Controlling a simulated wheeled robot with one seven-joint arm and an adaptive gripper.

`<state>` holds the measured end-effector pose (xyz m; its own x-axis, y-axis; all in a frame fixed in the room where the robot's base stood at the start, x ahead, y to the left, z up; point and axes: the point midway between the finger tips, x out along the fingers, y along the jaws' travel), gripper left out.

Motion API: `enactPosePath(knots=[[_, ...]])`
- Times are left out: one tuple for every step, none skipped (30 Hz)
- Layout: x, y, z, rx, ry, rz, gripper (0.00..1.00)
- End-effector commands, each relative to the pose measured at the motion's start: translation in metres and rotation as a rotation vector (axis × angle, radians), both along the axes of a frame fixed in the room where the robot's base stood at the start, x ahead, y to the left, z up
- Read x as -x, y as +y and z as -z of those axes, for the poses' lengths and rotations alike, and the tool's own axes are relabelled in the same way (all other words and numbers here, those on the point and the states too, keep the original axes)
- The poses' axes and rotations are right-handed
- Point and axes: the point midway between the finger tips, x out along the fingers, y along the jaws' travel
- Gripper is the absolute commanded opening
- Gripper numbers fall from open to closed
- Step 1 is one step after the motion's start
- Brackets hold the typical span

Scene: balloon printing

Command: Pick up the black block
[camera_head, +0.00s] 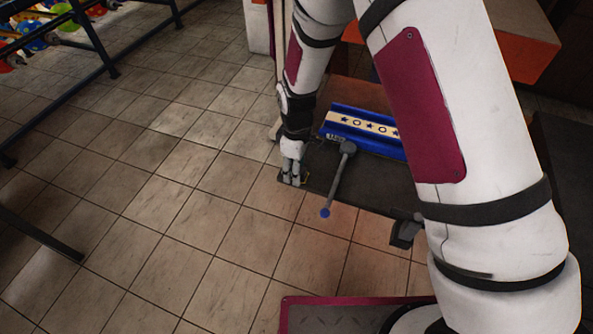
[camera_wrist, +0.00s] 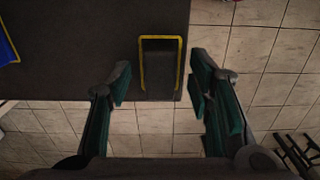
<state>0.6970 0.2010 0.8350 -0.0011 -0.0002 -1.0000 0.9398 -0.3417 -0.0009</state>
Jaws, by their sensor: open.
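The black block (camera_wrist: 158,75) lies at the edge of a dark tabletop (camera_wrist: 85,50) in the wrist view. A yellow outline (camera_wrist: 160,38) borders it on its far side and along its two sides. My gripper (camera_wrist: 163,82) is open, with one green-padded finger to the left of the block and one to the right. The fingers show gaps to the block and do not grip it. In the head view my gripper (camera_head: 291,177) is at the table's near left corner. The block is mostly hidden there behind the fingers.
A blue device with a cream, star-patterned strip (camera_head: 362,125) stands on the table. A grey lever with a blue knob (camera_head: 325,212) sticks out past the table edge, right of my gripper. Tiled floor (camera_head: 170,200) lies open to the left. Dark rails (camera_head: 110,60) stand at the upper left.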

Motion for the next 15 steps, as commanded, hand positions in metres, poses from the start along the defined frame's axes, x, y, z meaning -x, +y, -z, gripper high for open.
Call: enactPosePath(knots=[[-0.0001,0.0002,0.0026,0.0,0.0,0.0,0.47],[-0.0002,0.0002,0.0034,-0.001,-0.001,0.0,0.47],[-0.0003,0.0002,0.0039,-0.001,-0.001,0.0,0.47],[-0.0004,0.0003,0.004,-0.001,-0.001,0.0,0.47],[-0.0004,0.0002,0.0039,-0.001,-0.001,0.0,0.47],[-0.0004,0.0002,0.0038,-0.001,-0.001,0.0,0.47],[-0.0004,0.0002,0.0038,-0.001,-0.001,0.0,0.47],[-0.0004,0.0002,0.0037,-0.001,-0.001,0.0,0.47],[-0.0004,0.0002,0.0037,-0.001,-0.001,0.0,0.4],[-0.0004,0.0002,0.0037,-0.001,-0.001,0.0,0.33],[-0.0003,0.0001,0.0036,-0.001,-0.001,0.0,0.26],[-0.0003,0.0001,0.0036,-0.001,-0.001,0.0,0.17],[-0.0003,0.0001,0.0036,-0.001,-0.001,0.0,0.1],[-0.0003,0.0001,0.0036,-0.001,-0.001,0.0,0.04],[-0.0003,0.0001,0.0035,-0.001,-0.001,0.0,0.0]])
